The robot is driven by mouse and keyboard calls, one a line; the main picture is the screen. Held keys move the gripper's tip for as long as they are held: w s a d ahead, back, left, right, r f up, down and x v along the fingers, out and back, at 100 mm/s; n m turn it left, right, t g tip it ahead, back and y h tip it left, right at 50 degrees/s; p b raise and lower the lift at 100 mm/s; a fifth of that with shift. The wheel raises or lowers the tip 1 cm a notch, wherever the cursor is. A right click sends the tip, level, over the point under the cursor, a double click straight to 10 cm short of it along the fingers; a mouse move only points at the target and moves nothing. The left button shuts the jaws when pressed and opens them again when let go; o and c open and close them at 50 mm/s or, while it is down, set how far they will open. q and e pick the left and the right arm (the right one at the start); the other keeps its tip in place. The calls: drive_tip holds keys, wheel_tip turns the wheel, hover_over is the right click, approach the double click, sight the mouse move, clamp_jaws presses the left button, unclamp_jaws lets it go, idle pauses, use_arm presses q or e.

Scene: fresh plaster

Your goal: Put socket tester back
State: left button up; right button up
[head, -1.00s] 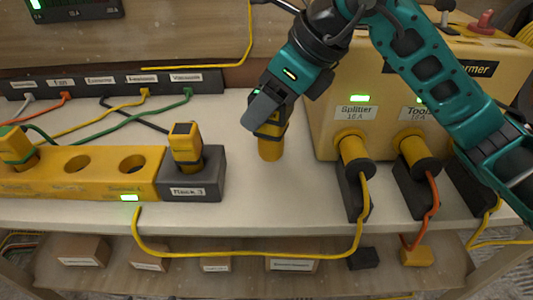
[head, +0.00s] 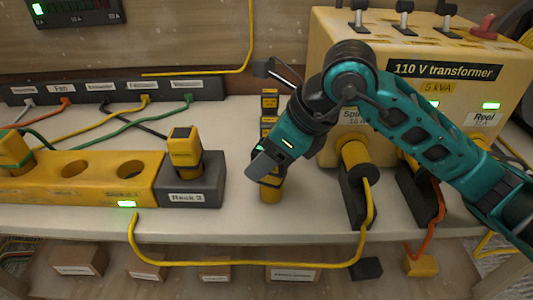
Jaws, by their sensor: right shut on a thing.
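My right gripper (head: 264,170) is shut on a yellow tester with a dark band (head: 270,190), near the front of the white bench, right of the dark grey block marked Rack 3 (head: 205,197). The gripper hides its upper part. I cannot tell whether its lower end touches the bench. A similar yellow tester with a dark face (head: 184,150) stands upright in the grey block. Another yellow plug-like piece (head: 14,150) sits at the left end of the yellow socket strip (head: 100,190). My left gripper is not in view.
Small yellow-and-black pieces (head: 270,100) stand behind my gripper. The yellow 110 V transformer (head: 440,98) stands right, with plugs and cables in front. A black socket bar (head: 115,88) runs along the back left. A yellow cable (head: 250,264) loops past the front edge.

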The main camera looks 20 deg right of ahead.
drive_tip(key=o, duration=1.3)
drive_tip(key=shift+f, duration=0.1)
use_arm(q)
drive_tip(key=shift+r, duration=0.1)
use_arm(e)
drive_tip(key=shift+r+p, duration=0.3)
drive_tip(key=shift+p, duration=0.1)
use_arm(q)
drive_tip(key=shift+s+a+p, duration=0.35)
drive_tip(key=shift+p, duration=0.2)
use_arm(e)
drive_tip(key=v, duration=1.1)
drive_tip(key=shift+s+d+r, duration=0.15)
drive_tip(key=shift+d+r, duration=0.05)
drive_tip(key=shift+r, duration=0.1)
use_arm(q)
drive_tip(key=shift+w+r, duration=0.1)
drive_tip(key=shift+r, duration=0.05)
